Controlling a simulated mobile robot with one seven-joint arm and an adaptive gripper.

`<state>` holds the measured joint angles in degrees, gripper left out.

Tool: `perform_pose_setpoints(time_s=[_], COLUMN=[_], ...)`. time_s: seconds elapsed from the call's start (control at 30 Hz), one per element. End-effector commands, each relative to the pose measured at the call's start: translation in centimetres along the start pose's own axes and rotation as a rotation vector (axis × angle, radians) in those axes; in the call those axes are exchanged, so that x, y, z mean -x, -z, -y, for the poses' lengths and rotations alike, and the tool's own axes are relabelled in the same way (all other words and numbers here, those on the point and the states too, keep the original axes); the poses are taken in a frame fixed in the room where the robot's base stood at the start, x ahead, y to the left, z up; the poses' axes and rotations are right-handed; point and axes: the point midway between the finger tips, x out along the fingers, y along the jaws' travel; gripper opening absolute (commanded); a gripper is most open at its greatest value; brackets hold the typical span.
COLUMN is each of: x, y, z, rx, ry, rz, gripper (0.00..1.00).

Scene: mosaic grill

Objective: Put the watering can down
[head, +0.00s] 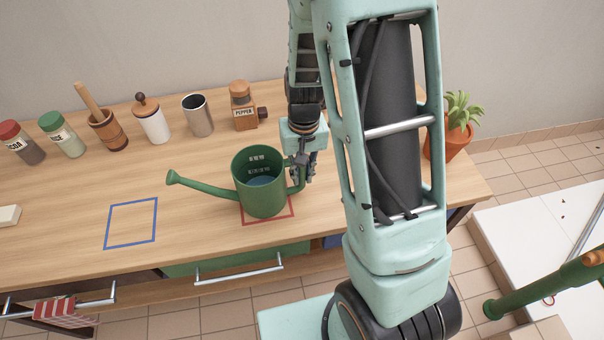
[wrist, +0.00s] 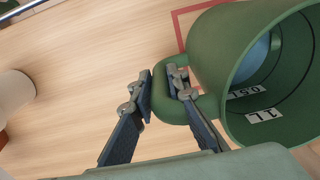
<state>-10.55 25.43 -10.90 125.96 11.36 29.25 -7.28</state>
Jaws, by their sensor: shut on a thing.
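The green watering can (head: 248,192) is upright at the red square outline (head: 262,221) on the wooden table (head: 60,235). Its spout points left, and blue water shows inside. I cannot tell for sure whether its base touches the table. My gripper (head: 304,172) is at the right side of the can, shut on its handle. In the wrist view the two fingers (wrist: 161,86) are on either side of the green handle (wrist: 172,112), and the can body (wrist: 208,45) is to the right. Part of the red outline is hidden behind the can.
A blue square outline (head: 131,223) lies empty to the left. Along the back stand a pepper mill (head: 243,108), a metal cup (head: 198,116), a white jar (head: 152,124), a mortar (head: 108,132) and spice jars (head: 62,136). A potted plant (head: 449,137) is at the right end.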

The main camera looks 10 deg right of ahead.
Motion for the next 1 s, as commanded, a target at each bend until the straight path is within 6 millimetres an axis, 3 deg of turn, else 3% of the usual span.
perform_pose_setpoints(time_s=[0.23,0.27,0.4,0.77,1.0], x=[-0.4,-0.3,-0.2,0.2,4.1], y=[0.1,0.0,0.0,0.0,0.2], z=[0.0,0.0,0.0,0.0,0.1], rx=[0.000,0.000,0.000,0.001,0.002], ry=[0.000,0.000,0.000,0.000,0.001], rz=[-0.001,0.000,0.000,0.000,-0.007], gripper=[0.00,0.17,0.32,0.32,0.32])
